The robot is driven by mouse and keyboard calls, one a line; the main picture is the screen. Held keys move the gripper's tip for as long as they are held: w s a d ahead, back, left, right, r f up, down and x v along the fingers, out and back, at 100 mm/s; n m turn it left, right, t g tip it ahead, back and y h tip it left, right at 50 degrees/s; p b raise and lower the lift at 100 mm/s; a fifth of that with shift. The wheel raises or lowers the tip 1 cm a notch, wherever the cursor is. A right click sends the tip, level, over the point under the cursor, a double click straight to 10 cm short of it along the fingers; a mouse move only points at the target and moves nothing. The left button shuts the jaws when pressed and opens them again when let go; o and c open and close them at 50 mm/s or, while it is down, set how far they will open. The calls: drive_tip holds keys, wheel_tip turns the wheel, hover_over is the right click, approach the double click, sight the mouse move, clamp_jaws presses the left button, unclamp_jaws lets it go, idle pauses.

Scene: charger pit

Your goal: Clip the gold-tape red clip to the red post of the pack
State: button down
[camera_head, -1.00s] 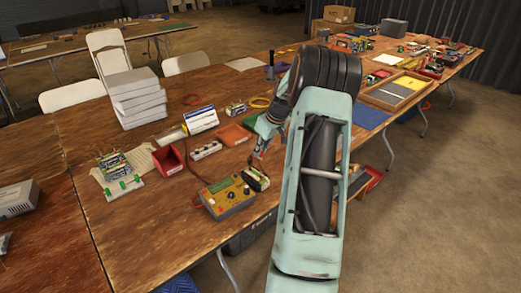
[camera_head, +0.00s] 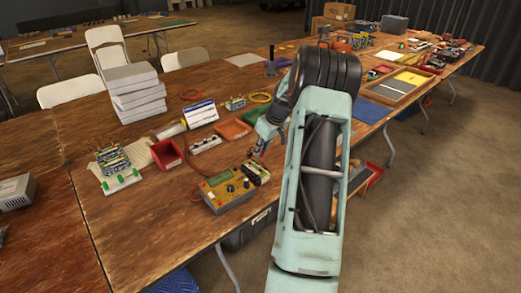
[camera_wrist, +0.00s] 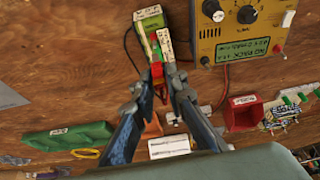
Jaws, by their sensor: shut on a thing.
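The pack (camera_wrist: 150,22) is a cream-and-green block with a dark side; in the head view it (camera_head: 256,173) sits beside the charger. My gripper (camera_wrist: 157,78) points at the near end of the pack, its fingers shut on a small red clip (camera_wrist: 157,71). The clip overlaps the pack's end, where red shows; I cannot tell whether it touches or bites the red post. The gold tape is not clear. In the head view my gripper (camera_head: 263,146) is just above and behind the pack, and the clip is too small to make out.
The yellow charger (camera_head: 229,192) stands close left of the pack; its display (camera_wrist: 250,47) seems to read "NO PACK". A red bin (camera_head: 166,154), a white power strip (camera_head: 205,145), and green (camera_head: 232,129) and orange (camera_head: 255,116) trays lie nearby. A red cable (camera_wrist: 225,85) runs from the charger.

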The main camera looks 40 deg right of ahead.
sight(262, 155)
drive_tip(key=shift+f+b, duration=1.2)
drive_tip(key=shift+f, duration=0.6)
drive_tip(key=shift+f+b, duration=0.25)
drive_tip(key=shift+b, duration=0.35)
idle(0.6)
idle(0.3)
drive_tip(key=c, duration=1.8)
unclamp_jaws()
drive_tip(key=shift+c, duration=0.2)
drive_tip(key=shift+o, duration=0.9)
drive_tip(key=shift+r, duration=0.1)
drive_tip(key=shift+r+p, duration=1.95)
drive_tip(key=shift+r, duration=1.8)
